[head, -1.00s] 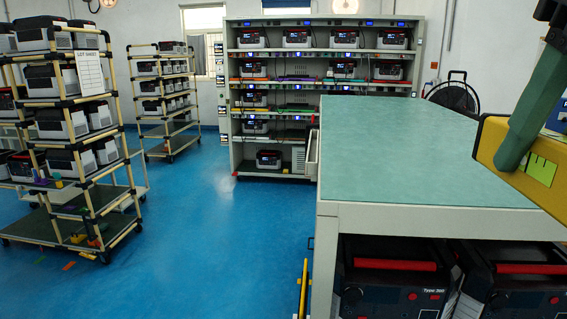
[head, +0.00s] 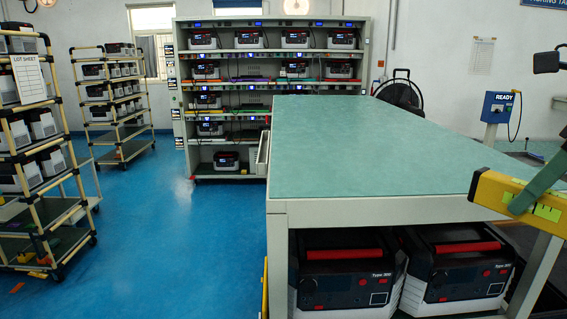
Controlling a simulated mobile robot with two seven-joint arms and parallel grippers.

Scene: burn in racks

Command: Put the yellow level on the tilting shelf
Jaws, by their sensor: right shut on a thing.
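The level's right end is cut off by the picture edge. I cannot tell for sure which shelf is the tilting one. The near cart (head: 46,103) at the left has several shelves that look sloped, with white and dark power units on them. My left gripper is not in view.
A green-topped bench (head: 370,150) fills the middle right, with dark red-handled units (head: 345,270) below. A tall rack (head: 180,110) stands at the back, and a second cart (head: 75,85) at the back left. The blue floor (head: 165,235) between is clear.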

